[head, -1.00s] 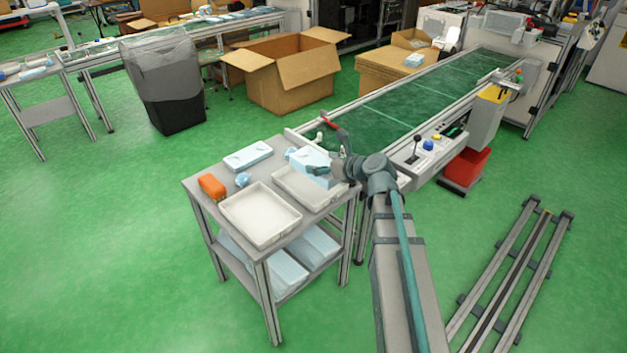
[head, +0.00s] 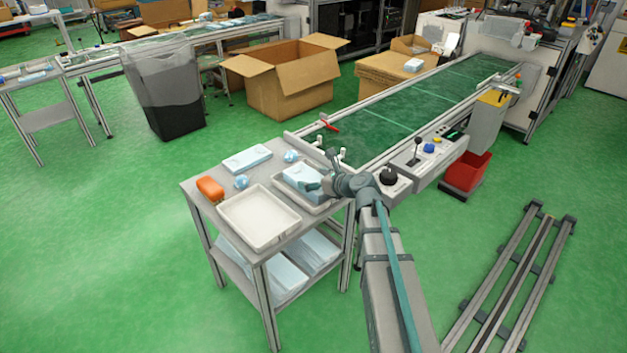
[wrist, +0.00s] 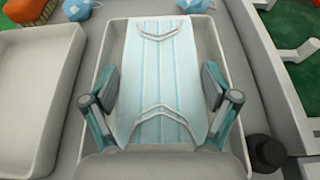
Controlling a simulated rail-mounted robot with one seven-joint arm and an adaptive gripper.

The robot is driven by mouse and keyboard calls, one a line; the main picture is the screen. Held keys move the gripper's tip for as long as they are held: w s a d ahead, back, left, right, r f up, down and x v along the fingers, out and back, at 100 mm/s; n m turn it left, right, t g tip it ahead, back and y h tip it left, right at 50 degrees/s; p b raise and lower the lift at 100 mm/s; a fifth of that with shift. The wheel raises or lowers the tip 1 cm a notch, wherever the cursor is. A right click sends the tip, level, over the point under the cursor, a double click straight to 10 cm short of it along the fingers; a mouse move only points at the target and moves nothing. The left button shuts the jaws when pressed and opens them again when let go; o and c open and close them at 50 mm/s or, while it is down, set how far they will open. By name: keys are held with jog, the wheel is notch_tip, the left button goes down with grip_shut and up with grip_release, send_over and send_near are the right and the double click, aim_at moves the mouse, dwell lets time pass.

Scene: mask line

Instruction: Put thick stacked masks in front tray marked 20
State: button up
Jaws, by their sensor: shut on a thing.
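A light-blue stack of masks (head: 300,178) with white ear loops lies between the fingers of my gripper (head: 314,184). An empty white tray (head: 258,218) stands to the left, also in the wrist view (wrist: 38,100). Another mask stack (head: 246,158) lies at the table's back. No tray marking is readable.
An orange object (head: 210,188) and two crumpled blue masks (head: 241,181) (head: 291,156) lie on the grey table. The green conveyor (head: 385,120) and its control box (head: 430,152) are behind and right. More blue-white stacks (head: 312,250) lie on the lower shelf.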

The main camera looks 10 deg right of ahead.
jog(key=shift+f, duration=0.2)
jog(key=o, duration=0.9)
jog(key=shift+r, duration=0.2)
jog(key=p+v, duration=0.2)
jog(key=v, duration=1)
jog(key=shift+r, duration=0.1)
